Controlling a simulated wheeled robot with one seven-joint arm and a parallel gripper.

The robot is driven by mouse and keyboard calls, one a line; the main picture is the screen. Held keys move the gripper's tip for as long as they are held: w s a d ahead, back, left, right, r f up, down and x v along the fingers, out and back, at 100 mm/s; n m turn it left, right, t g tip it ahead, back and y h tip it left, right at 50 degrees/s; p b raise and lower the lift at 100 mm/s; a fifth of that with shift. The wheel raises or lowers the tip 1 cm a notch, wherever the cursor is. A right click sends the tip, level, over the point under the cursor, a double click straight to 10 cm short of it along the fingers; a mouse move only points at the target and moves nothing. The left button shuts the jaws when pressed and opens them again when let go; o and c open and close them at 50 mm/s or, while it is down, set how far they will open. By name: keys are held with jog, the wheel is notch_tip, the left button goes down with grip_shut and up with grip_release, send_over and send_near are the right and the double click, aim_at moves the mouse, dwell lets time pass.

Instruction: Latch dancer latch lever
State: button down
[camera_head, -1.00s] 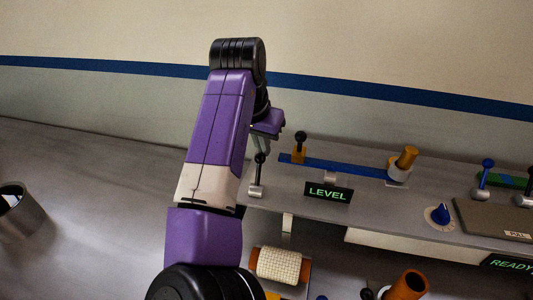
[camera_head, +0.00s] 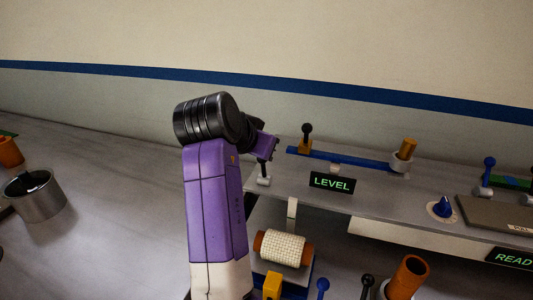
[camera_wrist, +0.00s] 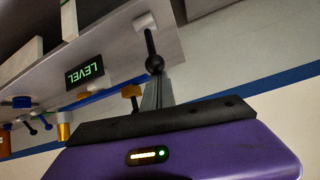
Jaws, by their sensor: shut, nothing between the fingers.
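A black-knobbed lever on a pale base (camera_head: 264,181) stands at the left end of the grey shelf; its top is largely hidden by my gripper (camera_head: 270,157) in the head view. In the wrist view this lever's black ball (camera_wrist: 155,65) is right at the tips of my gripper (camera_wrist: 155,90), whose fingers are together; I cannot tell whether they touch it. A second black-knobbed lever on an orange block (camera_head: 305,137) stands by the left end of a long blue bar (camera_head: 340,158). No label shows which one is the dancer latch lever.
A green-lit LEVEL sign (camera_head: 332,182) stands on the shelf in front of the bar. An orange cylinder (camera_head: 407,149) is at the bar's right end. A white wound roll (camera_head: 283,248) sits below the shelf. A metal cup (camera_head: 36,194) stands far left, with clear bench between.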

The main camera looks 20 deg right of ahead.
aim_at(258, 160)
jog(key=shift+s+a+f+t+h+b, duration=0.3)
jog(key=shift+s+a+t+h+b, duration=0.35)
jog(key=shift+b, duration=0.6)
jog(key=shift+s+a+f+t+h+b, duration=0.35)
jog(key=shift+s+t+h+b, duration=0.3)
jog(key=shift+t+b, duration=0.45)
jog(key=shift+s, duration=0.1)
notch_tip(258, 160, up, 3)
jog(key=w+d+p, duration=0.1)
jog(key=d+p, duration=0.1)
jog(key=r+b+v, duration=0.1)
jog(key=v, duration=0.8)
jog(key=shift+a+r, duration=0.1)
